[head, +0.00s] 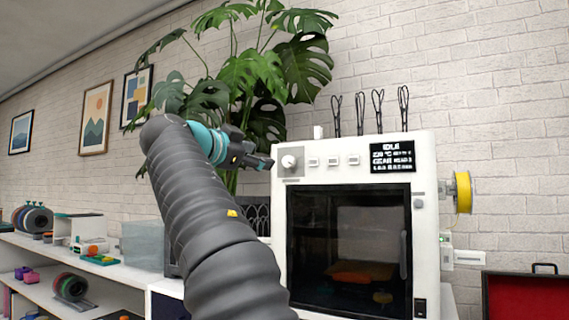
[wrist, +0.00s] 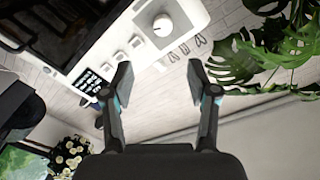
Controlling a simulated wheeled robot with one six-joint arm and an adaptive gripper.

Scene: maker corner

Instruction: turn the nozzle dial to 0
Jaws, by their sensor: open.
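The nozzle dial (head: 289,161) is a round white knob on a grey plate at the upper left of the white printer's front (head: 428,250). It also shows in the wrist view (wrist: 162,25), beyond my fingertips and near the top middle. My gripper (head: 268,162) is just left of the dial in the head view. In the wrist view my gripper (wrist: 159,82) is open, its two fingers spread and empty, apart from the dial. The dial's markings are too small to read. The printer's display (head: 393,157) shows "IDLE" and smaller lines I cannot read fully.
Several small buttons (head: 333,161) sit right of the dial. A large leafy plant (head: 255,75) stands behind and left of the printer. A yellow spool (head: 463,192) hangs on its right side. A shelf (head: 110,268) with spools and boxes is at left. A red-lined case (head: 525,297) is at lower right.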

